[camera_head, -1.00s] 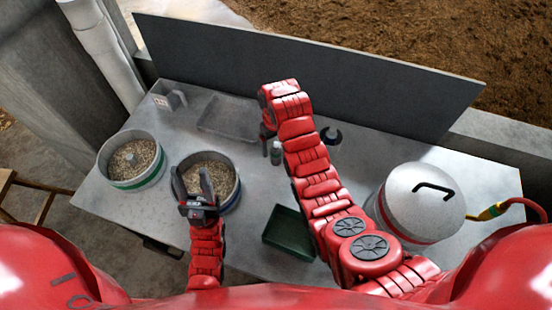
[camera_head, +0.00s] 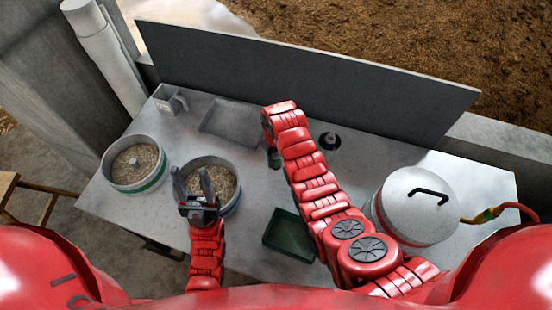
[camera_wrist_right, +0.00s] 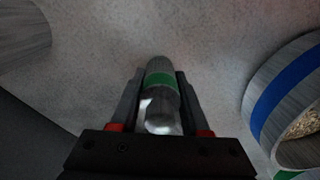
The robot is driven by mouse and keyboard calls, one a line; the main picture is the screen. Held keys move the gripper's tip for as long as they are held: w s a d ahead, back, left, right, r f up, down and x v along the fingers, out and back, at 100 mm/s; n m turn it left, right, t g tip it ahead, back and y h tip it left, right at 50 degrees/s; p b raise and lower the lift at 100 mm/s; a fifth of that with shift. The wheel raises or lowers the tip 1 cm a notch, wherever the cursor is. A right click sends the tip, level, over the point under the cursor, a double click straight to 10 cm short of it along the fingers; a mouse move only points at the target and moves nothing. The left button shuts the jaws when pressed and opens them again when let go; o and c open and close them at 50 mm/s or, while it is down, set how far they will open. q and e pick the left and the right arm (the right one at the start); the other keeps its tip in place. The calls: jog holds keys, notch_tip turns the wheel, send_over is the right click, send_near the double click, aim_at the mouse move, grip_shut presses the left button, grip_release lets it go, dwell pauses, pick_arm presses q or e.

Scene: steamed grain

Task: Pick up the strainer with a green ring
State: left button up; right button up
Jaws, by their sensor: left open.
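The round grey strainer with a green ring (camera_head: 154,181) stands at the left of the table in the head view, with grain inside. My left gripper (camera_head: 191,178) is open and empty, pointing up in front of the strainer with a blue ring (camera_head: 232,203), which also holds grain. The blue-ringed strainer shows in the right wrist view (camera_wrist_right: 272,90) too. My right gripper (camera_wrist_right: 160,88) has its fingers on both sides of a small grey bottle with a green band (camera_wrist_right: 160,80). Whether they press on it is unclear. In the head view my right arm mostly hides this gripper.
A dark green tray (camera_head: 289,236) sits near the front middle. A lidded pot (camera_head: 414,195) with a red-yellow hose stands at the right. A shallow grey tray (camera_head: 230,120), a small grey box (camera_head: 168,97) and a dark round item (camera_head: 329,142) are behind. A grey panel closes the back.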

grip_shut()
